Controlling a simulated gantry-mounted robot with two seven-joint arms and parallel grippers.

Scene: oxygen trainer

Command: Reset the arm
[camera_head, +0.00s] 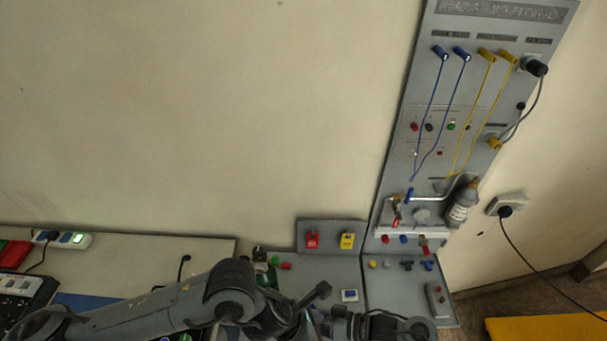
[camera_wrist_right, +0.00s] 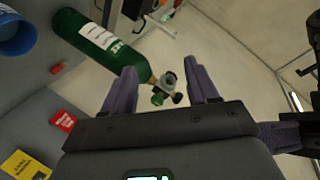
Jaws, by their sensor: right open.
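My right gripper (camera_wrist_right: 163,78) is open in the right wrist view, its two purple-grey fingers apart. A green cylinder (camera_wrist_right: 97,36) with a white label lies beyond the fingers at the upper left. Its valve (camera_wrist_right: 166,84) shows in the gap between the fingers; I cannot tell whether they touch it. In the head view a dark grey arm of mine comes in from the left along the bottom edge. Its far end lies among dark parts at bottom centre, and I cannot make out its jaws.
A tall grey panel (camera_head: 392,168) with blue and yellow cords stands at the right. A red tag (camera_head: 312,240) and a yellow tag (camera_head: 347,241) sit on a low panel. A grey bottle (camera_head: 459,207) hangs at the tall panel's edge. A blue cup (camera_wrist_right: 14,36) is at the wrist view's upper left.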

